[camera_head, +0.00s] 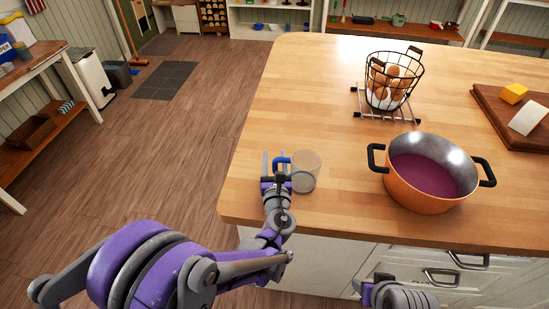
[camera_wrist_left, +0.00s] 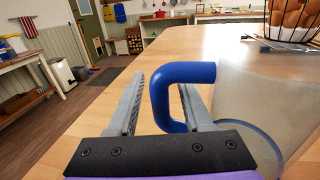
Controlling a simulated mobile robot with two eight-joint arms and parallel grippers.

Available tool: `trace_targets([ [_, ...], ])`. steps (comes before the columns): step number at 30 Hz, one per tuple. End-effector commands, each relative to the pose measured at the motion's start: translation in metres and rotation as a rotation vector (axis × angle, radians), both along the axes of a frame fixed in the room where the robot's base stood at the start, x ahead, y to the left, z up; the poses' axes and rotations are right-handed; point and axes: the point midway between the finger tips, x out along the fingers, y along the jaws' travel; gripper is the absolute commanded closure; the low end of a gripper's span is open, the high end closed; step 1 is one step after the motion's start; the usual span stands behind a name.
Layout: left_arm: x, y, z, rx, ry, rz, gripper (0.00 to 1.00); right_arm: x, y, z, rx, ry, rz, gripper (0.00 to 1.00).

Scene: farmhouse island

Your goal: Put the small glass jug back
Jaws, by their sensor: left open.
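The small glass jug (camera_head: 306,172) stands upright on the wooden island top, near its left front edge. It is clear, with a blue handle (camera_head: 282,163) on its left side. In the left wrist view the jug's clear wall (camera_wrist_left: 262,105) fills the right side. My left gripper (camera_head: 274,160) is open, with its fingers on either side of the blue handle (camera_wrist_left: 182,74); I cannot tell whether they touch it. Of my right arm, only a grey part (camera_head: 400,295) shows at the bottom of the head view; its fingertips are not clearly seen.
An orange pot (camera_head: 420,205) with dark handles stands right of the jug. A wire basket (camera_head: 392,82) of eggs sits on a metal rack (camera_head: 401,118) behind. A board (camera_head: 490,100) with a yellow block lies at the right. The wooden top (camera_head: 290,100) is clear behind the jug.

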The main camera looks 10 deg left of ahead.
Motion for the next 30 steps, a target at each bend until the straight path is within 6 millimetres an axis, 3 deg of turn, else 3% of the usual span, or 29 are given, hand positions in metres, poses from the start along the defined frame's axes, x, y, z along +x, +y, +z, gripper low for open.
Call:
trace_targets([
  [5,-0.013,-0.003,0.003,0.0,0.0,-0.002,0.5,0.0,0.0,0.0,0.0,0.0,0.0,0.45],
  [18,-0.1,-0.02,0.002,-0.001,0.001,-0.004,0.5,-0.005,0.0,-0.017,0.0,0.009,0.0,0.45],
  [24,-0.116,-0.023,0.003,0.0,0.0,-0.002,0.5,-0.005,0.0,-0.019,0.0,0.01,0.0,0.45],
  [30,-0.118,-0.022,0.003,0.0,0.0,0.0,0.5,-0.005,0.0,-0.019,0.0,0.01,0.0,0.45],
])
